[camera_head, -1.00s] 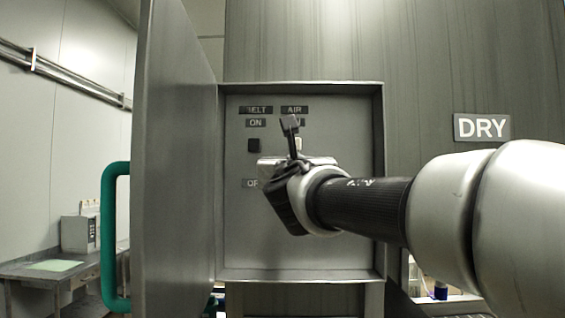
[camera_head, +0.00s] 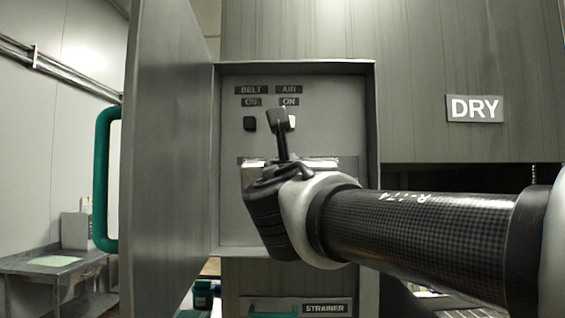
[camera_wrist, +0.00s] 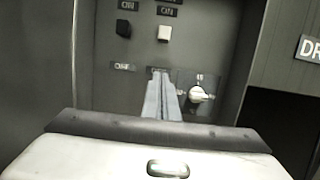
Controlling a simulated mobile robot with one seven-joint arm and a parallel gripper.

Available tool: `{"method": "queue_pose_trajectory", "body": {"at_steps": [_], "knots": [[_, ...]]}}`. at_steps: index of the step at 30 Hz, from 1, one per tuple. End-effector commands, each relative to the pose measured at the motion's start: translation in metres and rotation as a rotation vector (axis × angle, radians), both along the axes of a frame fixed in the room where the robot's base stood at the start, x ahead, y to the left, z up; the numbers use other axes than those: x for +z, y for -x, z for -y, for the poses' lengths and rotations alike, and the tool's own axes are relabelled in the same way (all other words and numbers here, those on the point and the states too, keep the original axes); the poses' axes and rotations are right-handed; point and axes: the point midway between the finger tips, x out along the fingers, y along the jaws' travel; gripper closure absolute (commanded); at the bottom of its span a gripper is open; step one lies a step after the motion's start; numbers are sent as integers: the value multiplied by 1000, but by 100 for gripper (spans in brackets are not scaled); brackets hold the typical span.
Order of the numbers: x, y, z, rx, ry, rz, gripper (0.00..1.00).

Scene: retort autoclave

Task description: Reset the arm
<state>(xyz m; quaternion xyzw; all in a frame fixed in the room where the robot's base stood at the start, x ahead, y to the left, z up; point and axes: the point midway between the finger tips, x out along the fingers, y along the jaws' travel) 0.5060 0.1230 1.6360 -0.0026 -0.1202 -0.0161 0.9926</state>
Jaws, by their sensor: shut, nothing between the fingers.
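My gripper (camera_head: 277,118) reaches in front of the open control box and points at its panel in the head view. In the wrist view my gripper (camera_wrist: 160,78) is shut and empty, its fingers together below the switches. The black BELT switch (camera_head: 250,124) and the white AIR switch (camera_head: 292,122) sit under their ON labels; the fingertips partly cover the AIR switch in the head view. Both the black switch (camera_wrist: 123,28) and the white switch (camera_wrist: 164,34) show clear of the fingers in the wrist view. My wrist hides the lower panel in the head view.
The box door (camera_head: 170,150) stands open at left, with a green handle (camera_head: 105,180). A rotary knob (camera_wrist: 197,94) sits right of the fingers. A DRY sign (camera_head: 474,108) is at right, and a STRAINER label (camera_head: 325,309) is below the box. A metal table (camera_head: 30,265) stands far left.

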Motion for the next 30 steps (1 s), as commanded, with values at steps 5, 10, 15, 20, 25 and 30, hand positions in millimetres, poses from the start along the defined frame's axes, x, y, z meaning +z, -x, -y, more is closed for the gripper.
{"method": "queue_pose_trajectory", "body": {"at_steps": [5, 10, 15, 20, 25, 30], "knots": [[-3, 12, 0, 0, 0, 0, 100], [-3, 13, -1, 0, 0, -1, 100], [-3, 12, -1, 1, 0, 0, 100], [-3, 12, -1, 0, -1, -1, 100], [-22, 14, 29, -36, -167, -54, 100], [-94, 34, 108, -183, -714, -177, 100]]}}
